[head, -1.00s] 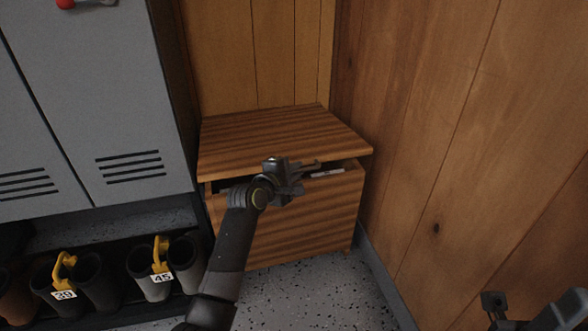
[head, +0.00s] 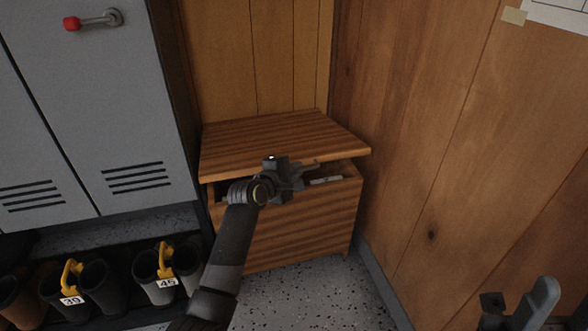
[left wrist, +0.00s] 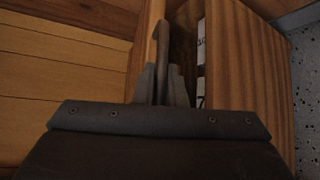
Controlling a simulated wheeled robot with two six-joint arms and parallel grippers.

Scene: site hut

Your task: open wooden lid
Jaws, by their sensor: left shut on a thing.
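The wooden lid (head: 275,138) tops a striped wooden chest (head: 300,228) in the corner. It is raised a little at the front, with a dark gap beneath. My left gripper (head: 297,174) is at the lid's front edge, shut on it. In the left wrist view the fingers (left wrist: 160,85) close around the lid's edge (left wrist: 143,50), and the chest's front wall (left wrist: 245,75) stands to the right across the gap. Part of my right arm shows at the bottom right of the head view; its fingers cannot be made out.
Something white (head: 326,180) with dark marks shows inside the chest. Grey lockers (head: 95,110) with a red-tipped handle (head: 93,20) stand left, above a rack of numbered boots (head: 95,285). A plank wall (head: 440,140) stands close on the right. Speckled floor (head: 310,290) before the chest is clear.

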